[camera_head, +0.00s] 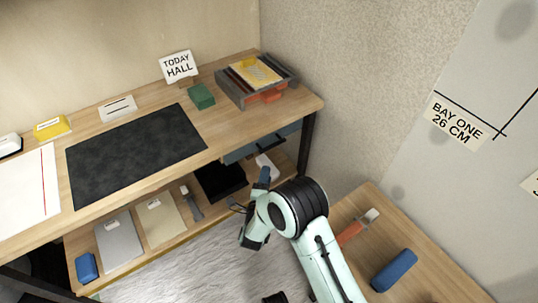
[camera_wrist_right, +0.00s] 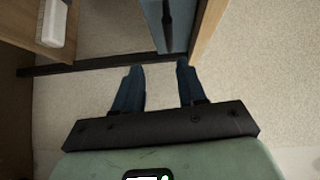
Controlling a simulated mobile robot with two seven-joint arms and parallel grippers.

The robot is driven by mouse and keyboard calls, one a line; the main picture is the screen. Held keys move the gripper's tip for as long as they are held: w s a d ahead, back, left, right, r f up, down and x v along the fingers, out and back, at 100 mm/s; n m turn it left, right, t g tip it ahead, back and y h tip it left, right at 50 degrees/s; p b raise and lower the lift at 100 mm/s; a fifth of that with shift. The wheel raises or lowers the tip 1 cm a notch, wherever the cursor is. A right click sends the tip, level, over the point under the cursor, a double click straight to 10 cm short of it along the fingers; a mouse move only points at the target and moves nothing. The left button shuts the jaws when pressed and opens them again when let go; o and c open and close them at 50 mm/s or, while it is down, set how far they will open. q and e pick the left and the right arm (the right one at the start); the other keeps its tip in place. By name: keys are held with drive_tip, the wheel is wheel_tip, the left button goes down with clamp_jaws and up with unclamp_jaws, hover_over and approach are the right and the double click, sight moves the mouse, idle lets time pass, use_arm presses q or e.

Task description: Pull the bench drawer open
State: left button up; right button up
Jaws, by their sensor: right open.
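The bench drawer (camera_head: 240,153) is a blue-grey front under the right end of the wooden bench top, with a dark bar handle (camera_head: 271,141). It looks shut or nearly so; I cannot tell exactly. In the right wrist view the drawer (camera_wrist_right: 180,22) is at the top, with its dark handle (camera_wrist_right: 167,14) beyond the fingertips. My right gripper (camera_head: 258,190) is below and in front of the drawer, apart from the handle. In the right wrist view its two blue fingers (camera_wrist_right: 159,68) are spread with nothing between them. My left gripper is not in view.
The lower shelf holds a black tray (camera_head: 220,182), a white item (camera_head: 267,166) and flat boards. A dark bench leg (camera_head: 306,144) stands right of the drawer. A side table (camera_head: 420,275) with a scraper and blue block is at right. Grey rug lies in front.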

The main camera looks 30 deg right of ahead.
sight(273, 144)
drive_tip(key=shift+m+h, duration=0.4)
drive_tip(key=shift+m, duration=0.1)
drive_tip(key=x, duration=0.4)
drive_tip(key=b+x, duration=0.1)
drive_tip(key=x, duration=0.3)
drive_tip(key=r+b+x, duration=0.1)
drive_tip(key=x, duration=0.3)
drive_tip(key=shift+w+d, duration=0.1)
drive_tip(key=shift+w, duration=0.25)
drive_tip(key=shift+w+d, duration=0.3)
drive_tip(key=shift+w, duration=0.05)
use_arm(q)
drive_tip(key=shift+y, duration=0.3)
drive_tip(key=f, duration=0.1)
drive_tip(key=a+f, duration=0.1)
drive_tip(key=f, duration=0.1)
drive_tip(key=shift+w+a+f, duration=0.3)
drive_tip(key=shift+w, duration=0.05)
use_arm(e)
clamp_jaws()
